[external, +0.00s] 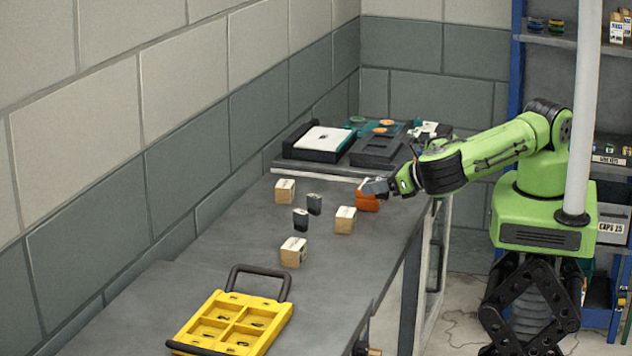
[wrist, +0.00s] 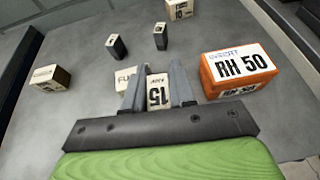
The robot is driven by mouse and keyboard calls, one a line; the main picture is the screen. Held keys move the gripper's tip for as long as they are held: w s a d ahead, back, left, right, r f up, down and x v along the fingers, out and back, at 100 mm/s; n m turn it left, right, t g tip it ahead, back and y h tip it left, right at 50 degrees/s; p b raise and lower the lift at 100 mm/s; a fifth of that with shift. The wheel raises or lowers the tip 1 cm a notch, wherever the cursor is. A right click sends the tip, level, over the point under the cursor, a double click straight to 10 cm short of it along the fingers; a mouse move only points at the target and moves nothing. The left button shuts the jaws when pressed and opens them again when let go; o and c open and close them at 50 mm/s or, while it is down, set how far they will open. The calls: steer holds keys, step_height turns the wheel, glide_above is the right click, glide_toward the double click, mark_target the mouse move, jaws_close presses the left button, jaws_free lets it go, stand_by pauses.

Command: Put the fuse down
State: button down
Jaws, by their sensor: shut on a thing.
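My gripper (wrist: 158,92) is shut on the fuse (wrist: 157,88), a cream box with an upside-down "15" and lettering, held between the two grey fingers. In the external view my gripper (external: 376,187) is over the right part of the bench, next to an orange box (external: 367,203); the fuse cannot be made out there. In the wrist view the orange box (wrist: 238,72) reads "RH 50" and lies right of the fingers. A cream face with "FU" (wrist: 125,76) shows left of the fingers, partly hidden; it looks like another box behind.
Cream boxes (external: 285,190) (external: 345,219) (external: 293,252) and two dark blocks (external: 300,219) (external: 314,204) stand on the bench. A yellow compartment tray (external: 235,322) with a dark handle is at the near end. Dark cases (external: 318,143) fill the far end. Bare bench lies left of the boxes.

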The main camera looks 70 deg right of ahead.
steer(key=w+d+r+m+h, duration=0.1)
steer(key=w+r+m+h, duration=0.3)
steer(key=r, duration=0.3)
steer(key=w+d+f+m+g+h+b, duration=0.2)
steer(key=w+d+f+m+g+h, duration=0.15)
steer(key=w+d, duration=0.85)
steer(key=shift+m+h, duration=0.35)
steer(key=shift+h, duration=0.2)
steer(key=f, duration=0.6)
steer(key=w+f+b, duration=0.1)
steer(key=f, duration=0.2)
steer(key=shift+a+f, duration=0.1)
steer(key=shift+a, duration=0.15)
